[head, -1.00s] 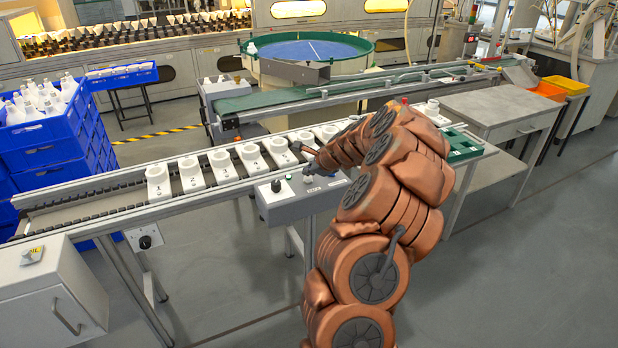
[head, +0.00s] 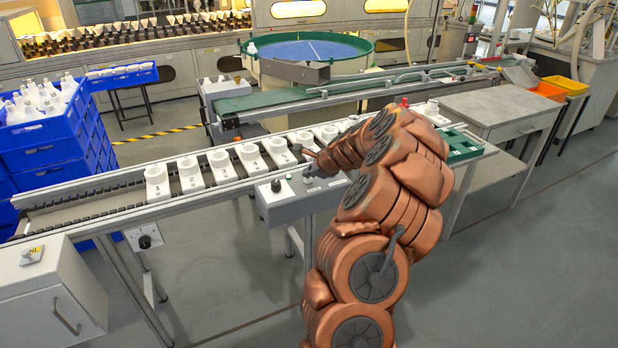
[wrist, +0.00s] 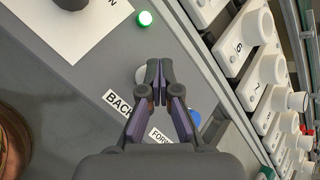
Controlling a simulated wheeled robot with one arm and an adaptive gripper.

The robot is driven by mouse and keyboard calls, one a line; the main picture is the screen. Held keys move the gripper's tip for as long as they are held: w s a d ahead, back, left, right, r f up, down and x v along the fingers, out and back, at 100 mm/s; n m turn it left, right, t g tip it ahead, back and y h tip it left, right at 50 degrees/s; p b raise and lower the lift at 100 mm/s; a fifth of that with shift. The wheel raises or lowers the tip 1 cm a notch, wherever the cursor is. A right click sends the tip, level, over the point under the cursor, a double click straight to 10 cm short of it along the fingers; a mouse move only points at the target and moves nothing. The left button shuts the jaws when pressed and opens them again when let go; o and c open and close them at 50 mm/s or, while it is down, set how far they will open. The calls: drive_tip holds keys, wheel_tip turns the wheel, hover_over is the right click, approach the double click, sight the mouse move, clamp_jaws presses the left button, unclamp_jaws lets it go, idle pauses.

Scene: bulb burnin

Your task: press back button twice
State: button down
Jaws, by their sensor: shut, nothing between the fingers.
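The grey control box (head: 292,207) is fixed to the front of the conveyor. In the wrist view, a pale round button (wrist: 140,75) sits beside the "BACK" label (wrist: 118,101). It is partly hidden behind my gripper (wrist: 159,68), whose fingertips are together and empty. I cannot tell whether the fingertips touch the button. A blue button (wrist: 193,118) sits by a partly hidden label starting "FOR", to the right of the fingers. A green lamp (wrist: 144,19) is lit farther along the box. In the head view, my gripper (head: 306,162) is over the box, small and partly hidden.
Numbered white sockets (head: 190,174) line the conveyor just behind the box. A black knob (head: 276,186) stands on the box's left part. A green tray (head: 462,150) is at the conveyor's right end. Blue crates (head: 50,150) are stacked at left.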

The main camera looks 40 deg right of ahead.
sight(309, 179)
idle(0.4)
drive_tip(key=shift+r+p, duration=0.9)
drive_tip(key=shift+p, duration=0.05)
wheel_tip(309, 179, up, 5)
drive_tip(key=p, duration=0.4)
idle(0.8)
